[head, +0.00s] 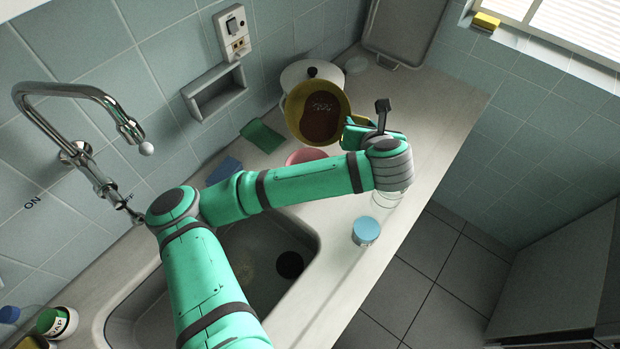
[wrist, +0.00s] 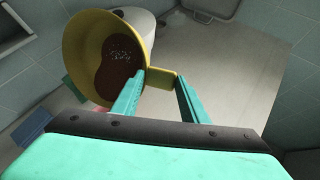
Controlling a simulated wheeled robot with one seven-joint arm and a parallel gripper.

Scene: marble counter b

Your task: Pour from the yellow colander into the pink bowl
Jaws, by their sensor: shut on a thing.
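The yellow colander (head: 341,100) is held up above the counter, its mouth tilted toward the camera, with brown contents inside. It also shows in the wrist view (wrist: 76,40), where its handle (wrist: 163,76) sits between the fingers. My gripper (head: 352,132) is shut on that handle; its two green fingers show in the wrist view (wrist: 160,95). The pink bowl (head: 305,156) stands on the counter below the colander, mostly hidden behind my arm. Only a sliver of pink shows in the wrist view, below the colander.
A white lidded pot (head: 305,73) stands behind the colander. A green sponge (head: 262,136) and a blue sponge (head: 223,170) lie near the wall. A blue-lidded jar (head: 366,231) and a clear glass (head: 385,199) stand near the front edge. The sink (head: 262,275) is at left. Counter at right is clear.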

